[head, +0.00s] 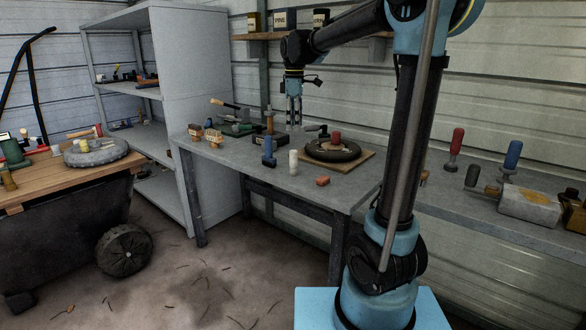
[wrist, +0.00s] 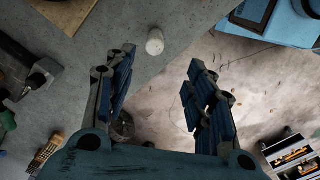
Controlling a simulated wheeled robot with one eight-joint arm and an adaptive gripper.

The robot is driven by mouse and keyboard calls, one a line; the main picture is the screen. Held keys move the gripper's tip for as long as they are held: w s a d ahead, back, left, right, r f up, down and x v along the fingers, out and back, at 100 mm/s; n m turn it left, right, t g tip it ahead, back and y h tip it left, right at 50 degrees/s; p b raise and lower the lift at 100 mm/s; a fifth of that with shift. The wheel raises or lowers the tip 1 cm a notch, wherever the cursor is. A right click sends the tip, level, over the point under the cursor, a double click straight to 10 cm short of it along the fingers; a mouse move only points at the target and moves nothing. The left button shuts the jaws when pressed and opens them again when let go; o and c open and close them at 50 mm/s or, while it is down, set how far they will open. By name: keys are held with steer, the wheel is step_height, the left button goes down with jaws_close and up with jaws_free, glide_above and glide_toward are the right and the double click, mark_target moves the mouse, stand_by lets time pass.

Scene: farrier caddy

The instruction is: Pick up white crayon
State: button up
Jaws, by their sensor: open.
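The white crayon (head: 293,162) is a short, thick white cylinder standing upright on the grey workbench (head: 235,160), near its front edge. It also shows in the wrist view (wrist: 155,42), at the top middle, beyond the fingertips and roughly in line with the gap between them. My gripper (head: 293,124) hangs pointing down above the bench, higher than the crayon and apart from it. In the wrist view my gripper (wrist: 160,68) has its two blue-padded fingers spread wide with nothing between them.
A blue upright piece (head: 268,152) stands just left of the crayon. An orange-red block (head: 323,181) lies to its right. A black ring (head: 332,151) rests on a wooden board behind right. Brushes (head: 214,137) and dark tools crowd the bench's back left.

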mark_target(293, 151)
step_height(293, 151, down, 12)
steer(key=shift+w+a+r, duration=0.1)
steer(key=shift+w+a, duration=0.05)
steer(key=f, duration=0.4)
steer(key=shift+w+f, duration=0.2)
steer(key=shift+w, duration=0.2)
steer(key=shift+f, duration=0.55)
steer(key=shift+c, duration=0.4)
jaws_close()
